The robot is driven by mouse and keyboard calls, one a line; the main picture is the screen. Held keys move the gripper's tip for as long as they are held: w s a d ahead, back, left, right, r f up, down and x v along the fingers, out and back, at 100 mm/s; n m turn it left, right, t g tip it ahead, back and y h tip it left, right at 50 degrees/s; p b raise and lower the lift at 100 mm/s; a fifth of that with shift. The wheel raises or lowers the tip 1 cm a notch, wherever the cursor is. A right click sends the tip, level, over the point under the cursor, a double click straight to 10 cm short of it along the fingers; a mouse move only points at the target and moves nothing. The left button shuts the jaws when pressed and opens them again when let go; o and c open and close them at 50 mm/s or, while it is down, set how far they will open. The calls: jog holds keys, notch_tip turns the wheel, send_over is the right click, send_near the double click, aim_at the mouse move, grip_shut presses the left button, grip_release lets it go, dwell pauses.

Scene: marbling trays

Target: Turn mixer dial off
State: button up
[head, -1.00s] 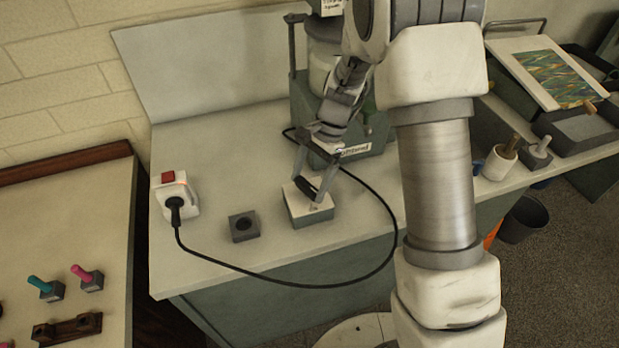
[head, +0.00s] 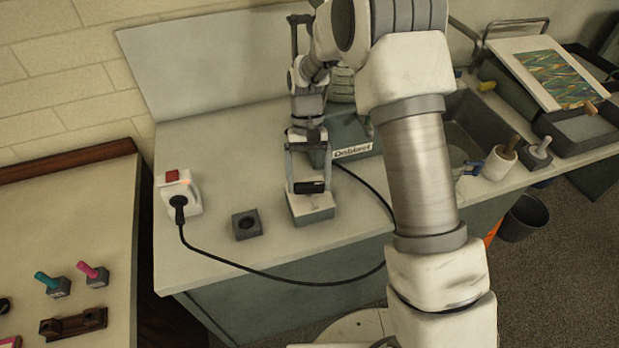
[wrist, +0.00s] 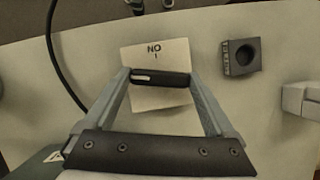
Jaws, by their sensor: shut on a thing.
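The mixer dial is a black bar knob (head: 310,187) on a small box with a pale top and grey sides (head: 315,212), which stands on the bench. In the wrist view the knob (wrist: 160,78) has a white line at its left end. The box's pale top (wrist: 160,55) shows an ON label, upside down, with a tick by it. My gripper (wrist: 160,80) points down over the box, shut on the knob, with one finger at each end of the bar. In the head view my gripper (head: 308,187) hides part of the box's back. No OFF label is visible.
A dark block with a round hole (head: 247,224) stands left of the box. A white socket unit with a red switch (head: 178,192) holds a plug, and its black cable (head: 270,284) loops around the box. A green-grey machine (head: 350,140) stands behind.

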jog(key=shift+w+a+n+h, duration=0.1)
jog(key=shift+n+h, duration=0.3)
jog(key=shift+n, duration=0.8)
jog(key=o, duration=1.1)
jog(key=shift+c, duration=0.2)
jog(key=shift+r, duration=0.1)
jog(key=v, duration=1.7)
jog(key=shift+r, duration=0.2)
jog(key=shift+a, duration=0.15)
